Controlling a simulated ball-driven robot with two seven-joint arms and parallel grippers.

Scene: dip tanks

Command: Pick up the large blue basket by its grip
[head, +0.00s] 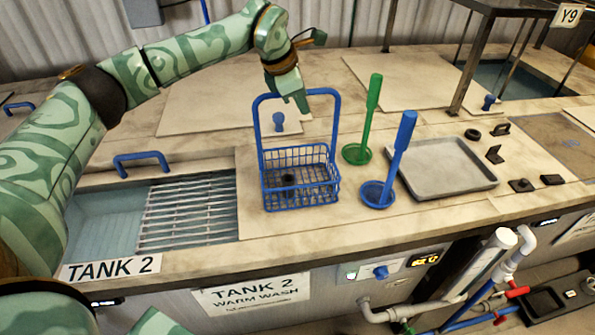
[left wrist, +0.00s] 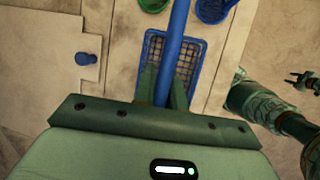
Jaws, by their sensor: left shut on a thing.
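The large blue basket (head: 300,190) is a wire basket with a tall loop handle. It stands upright on the pale counter boards in the head view, with no clear gap beneath it. A small dark item lies inside. My left gripper (head: 303,97) is at the top of the handle, shut on its grip bar. In the left wrist view the blue grip (left wrist: 170,55) runs between the fingers, with the basket mesh (left wrist: 190,58) below. A small dark pronged shape at the right of that view may be my right gripper (left wrist: 303,80), but its jaws are unclear.
A green long-handled dipper (head: 372,110) and a blue one (head: 400,150) stand right of the basket. A grey tray (head: 440,168) lies beyond them, with small black parts around it. Tank 2's slatted opening (head: 188,210) is to the left. A knobbed lid (head: 215,108) lies behind.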

